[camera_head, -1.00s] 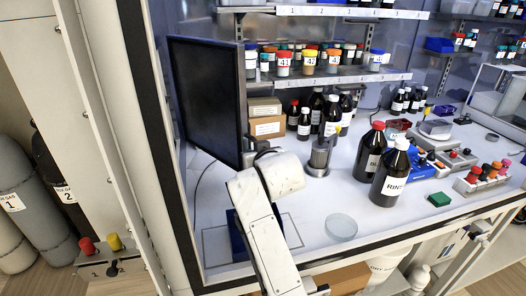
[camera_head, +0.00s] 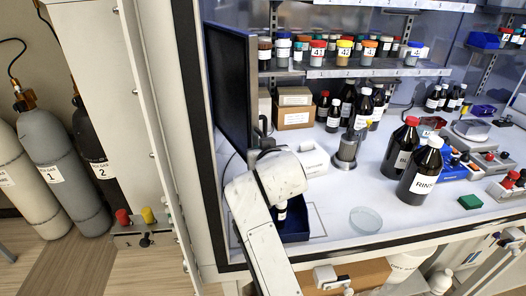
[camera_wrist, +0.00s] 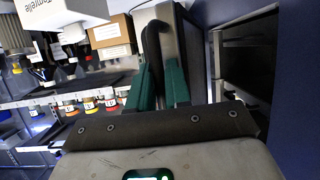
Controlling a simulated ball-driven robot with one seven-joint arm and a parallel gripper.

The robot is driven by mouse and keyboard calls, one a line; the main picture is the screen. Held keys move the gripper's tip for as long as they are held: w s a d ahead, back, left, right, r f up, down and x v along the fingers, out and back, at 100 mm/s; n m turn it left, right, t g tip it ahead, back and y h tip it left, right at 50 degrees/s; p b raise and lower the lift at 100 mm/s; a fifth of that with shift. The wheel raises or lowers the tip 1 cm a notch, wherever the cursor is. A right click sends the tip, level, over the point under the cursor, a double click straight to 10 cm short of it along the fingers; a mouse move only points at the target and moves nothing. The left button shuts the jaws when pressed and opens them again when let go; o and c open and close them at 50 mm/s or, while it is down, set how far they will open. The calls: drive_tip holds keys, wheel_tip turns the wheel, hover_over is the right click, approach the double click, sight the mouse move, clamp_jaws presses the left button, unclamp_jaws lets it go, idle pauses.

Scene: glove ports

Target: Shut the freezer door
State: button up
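The freezer door (camera_head: 226,85) is a tall dark panel standing at the left end of the white bench in the head view. Its black handle (camera_head: 263,128) is on the right edge. In the wrist view the door edge (camera_wrist: 190,50) is grey, with the curved black handle (camera_wrist: 152,48) beside it. A dark opening with shelf-like edges (camera_wrist: 247,60) shows to its right, so the door stands open. My gripper (camera_wrist: 160,88) has two green fingers, one on each side of the handle, and appears closed on it. In the head view my wrist hides the fingers.
A dark blue tray (camera_head: 292,228) lies beside my arm. Cardboard boxes (camera_head: 293,115) and brown bottles stand behind it. Two large bottles (camera_head: 420,172) and a glass dish (camera_head: 365,220) are to the right. Gas cylinders (camera_head: 55,165) stand left of the enclosure frame.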

drive_tip(key=shift+a, duration=0.1)
drive_tip(key=b+v, duration=0.1)
drive_tip(key=v, duration=0.9)
drive_tip(key=shift+s+b, duration=0.3)
drive_tip(key=shift+s, duration=0.05)
drive_tip(key=shift+r, duration=0.1)
